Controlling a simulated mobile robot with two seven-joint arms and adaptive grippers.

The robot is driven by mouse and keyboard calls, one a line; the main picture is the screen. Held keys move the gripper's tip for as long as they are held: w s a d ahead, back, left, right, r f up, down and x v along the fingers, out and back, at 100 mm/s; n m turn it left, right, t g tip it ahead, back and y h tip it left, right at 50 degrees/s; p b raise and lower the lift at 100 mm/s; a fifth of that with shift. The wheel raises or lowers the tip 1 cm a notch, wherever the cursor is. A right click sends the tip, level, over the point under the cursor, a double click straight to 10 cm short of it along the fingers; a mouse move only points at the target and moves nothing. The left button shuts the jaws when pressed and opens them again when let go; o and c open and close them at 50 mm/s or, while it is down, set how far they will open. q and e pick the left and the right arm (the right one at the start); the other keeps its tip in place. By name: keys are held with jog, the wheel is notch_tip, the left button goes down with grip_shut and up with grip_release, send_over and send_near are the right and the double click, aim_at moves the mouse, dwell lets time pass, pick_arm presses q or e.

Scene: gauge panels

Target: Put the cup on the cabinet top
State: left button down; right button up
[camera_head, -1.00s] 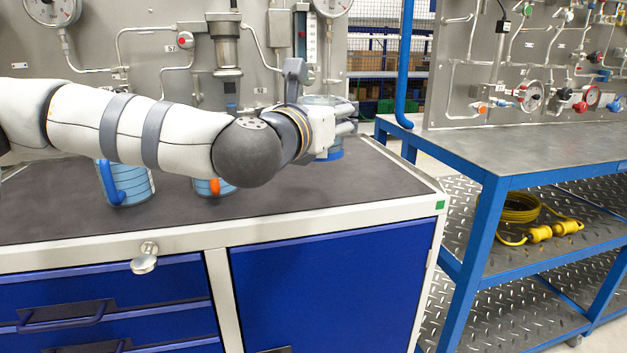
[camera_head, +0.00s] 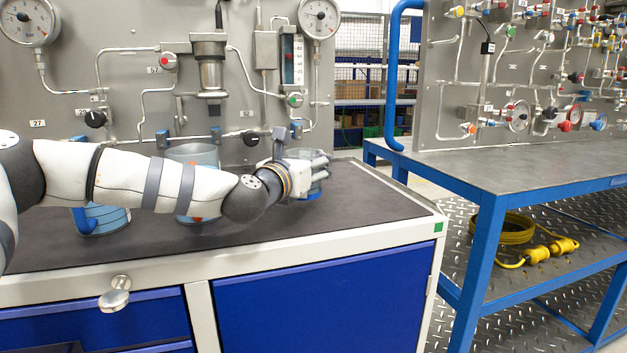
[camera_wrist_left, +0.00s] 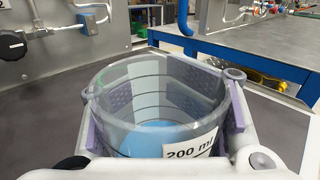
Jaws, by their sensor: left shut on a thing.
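My left gripper (camera_head: 318,164) reaches in from the left, low over the right part of the cabinet top (camera_head: 300,225). It is shut on a clear cup (camera_head: 312,188) with a blue bottom. In the left wrist view the cup (camera_wrist_left: 158,112) sits upright between the purple-lined fingers, with a "200 ml" label and light blue contents. Its base is close to the dark top; I cannot tell whether it touches. My right gripper is not in view.
A blue-handled cup (camera_head: 101,220) stands on the cabinet top at left. Another clear vessel (camera_head: 194,152) is partly behind my arm. A gauge panel (camera_head: 120,80) rises behind. A blue-framed bench (camera_head: 500,165) stands to the right. The front strip of the top is clear.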

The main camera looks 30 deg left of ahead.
pick_arm(q)
notch_tip(320, 180, down, 3)
jog(key=shift+r, duration=0.1)
jog(key=shift+f, duration=0.3)
jog(key=c, duration=0.6)
grip_release()
jog(key=shift+r, duration=0.1)
jog(key=shift+d, duration=0.1)
